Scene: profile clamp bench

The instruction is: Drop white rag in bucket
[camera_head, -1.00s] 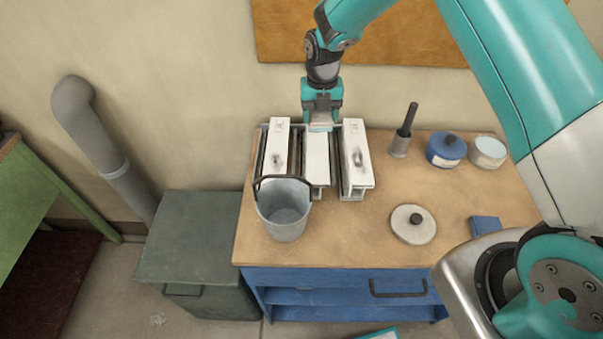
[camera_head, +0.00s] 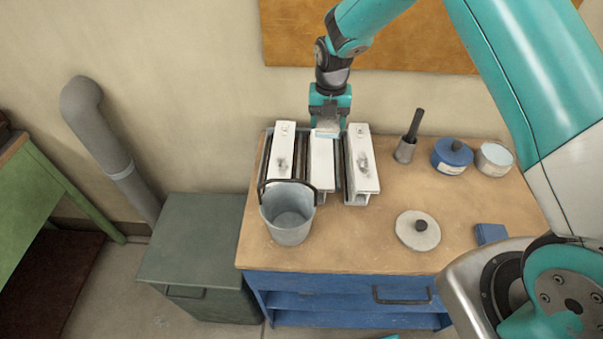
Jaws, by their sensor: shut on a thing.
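A grey metal bucket (camera_head: 288,222) with a dark raised handle stands upright on the bench's front left. It looks empty inside. My gripper (camera_head: 327,127) is at the back of the bench, behind and to the right of the bucket, over the middle of the white clamp rails. It is shut on a small pale piece, which looks like the white rag (camera_head: 327,134). The fingers hide part of it, and I cannot tell whether it still touches the rail below.
White clamp rails (camera_head: 363,172) stand right of and behind the bucket. A grey holder with a dark rod (camera_head: 405,150), a blue tin (camera_head: 451,157), a pale-topped tin (camera_head: 493,158) and a round lid (camera_head: 418,230) are on the wooden bench (camera_head: 350,245). The front middle is clear.

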